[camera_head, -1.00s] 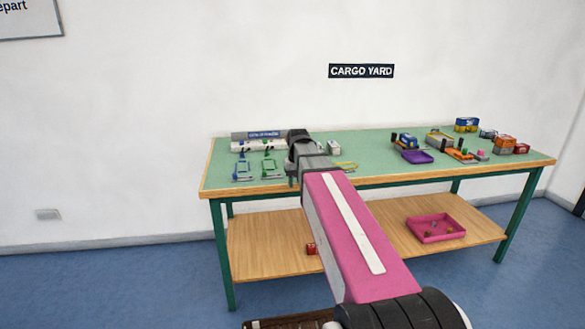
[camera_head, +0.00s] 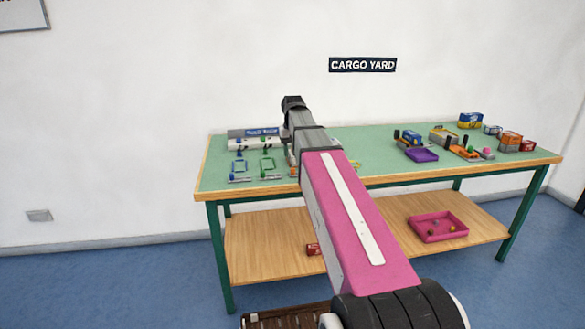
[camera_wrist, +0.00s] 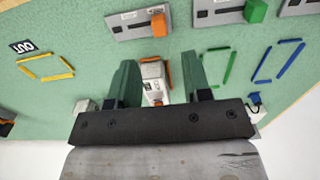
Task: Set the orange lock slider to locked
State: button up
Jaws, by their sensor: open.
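The orange lock slider (camera_wrist: 158,23) sits on a grey slotted plate (camera_wrist: 133,24) at the top of the wrist view, at the right end of its slot as pictured. My gripper (camera_wrist: 157,70) is open, its two green fingers apart. A white and orange device (camera_wrist: 153,77) shows between the fingers; I cannot tell how far below them it is. The slider lies beyond the fingertips in the picture, apart from them. In the head view my arm hides my fingers, and I cannot make out the orange slider clearly.
A green slider (camera_wrist: 255,11) stands on the neighbouring plate. Green bars (camera_wrist: 211,49), blue bars (camera_wrist: 276,62) and a yellow outline (camera_wrist: 46,65) mark the green table top. A purple tray (camera_head: 422,155) and several toy vehicles occupy its right side.

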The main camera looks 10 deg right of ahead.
aim_at(293, 171)
notch_tip(293, 171, down, 7)
jog(key=shift+f, duration=0.15)
dwell(0.4)
